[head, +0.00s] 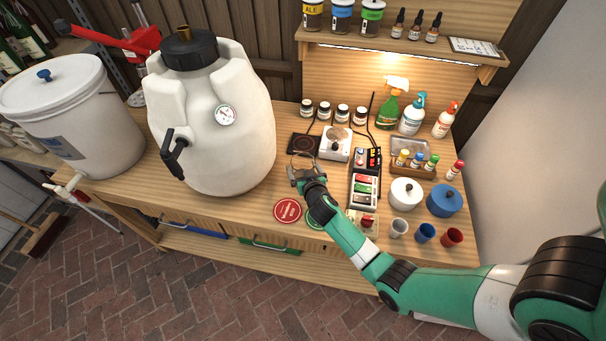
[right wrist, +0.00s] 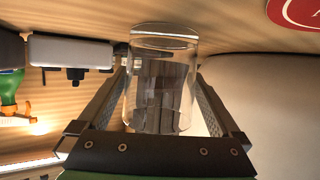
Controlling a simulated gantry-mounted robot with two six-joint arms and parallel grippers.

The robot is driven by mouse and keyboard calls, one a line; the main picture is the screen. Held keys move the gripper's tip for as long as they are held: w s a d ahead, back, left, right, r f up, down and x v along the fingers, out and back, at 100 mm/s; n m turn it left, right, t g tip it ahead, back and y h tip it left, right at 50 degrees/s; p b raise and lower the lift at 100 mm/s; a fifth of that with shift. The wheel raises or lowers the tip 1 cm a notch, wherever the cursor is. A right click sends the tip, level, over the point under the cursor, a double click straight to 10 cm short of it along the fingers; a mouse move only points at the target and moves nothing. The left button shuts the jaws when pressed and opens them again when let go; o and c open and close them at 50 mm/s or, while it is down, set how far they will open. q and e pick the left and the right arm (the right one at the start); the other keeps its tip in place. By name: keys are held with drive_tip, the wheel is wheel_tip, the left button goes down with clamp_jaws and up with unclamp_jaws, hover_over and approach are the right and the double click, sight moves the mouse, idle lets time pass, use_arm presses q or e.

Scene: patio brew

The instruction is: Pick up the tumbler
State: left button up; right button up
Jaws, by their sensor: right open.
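The tumbler is a clear, see-through glass (right wrist: 160,95). In the right wrist view it stands between the two fingers of my right gripper (right wrist: 161,78), which are open with one on each side of it. In the head view the tumbler (head: 302,158) is faint on the wooden bench, at the end of my right arm. My right gripper (head: 304,174) reaches it from the front and partly hides it. Whether a finger touches the glass I cannot tell. My left gripper is not in view.
A big white fermenter (head: 225,150) stands close on the left. A white stirrer plate (head: 336,144) and a dark mat (head: 304,144) lie behind the tumbler. A red coaster (head: 287,211) lies in front. Pots and small cups (head: 399,228) stand on the right.

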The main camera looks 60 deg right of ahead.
drive_tip(key=shift+c, duration=0.3)
drive_tip(key=shift+a, duration=0.1)
drive_tip(key=c, duration=1.2)
drive_tip(key=shift+r, duration=0.1)
drive_tip(key=shift+c, duration=0.2)
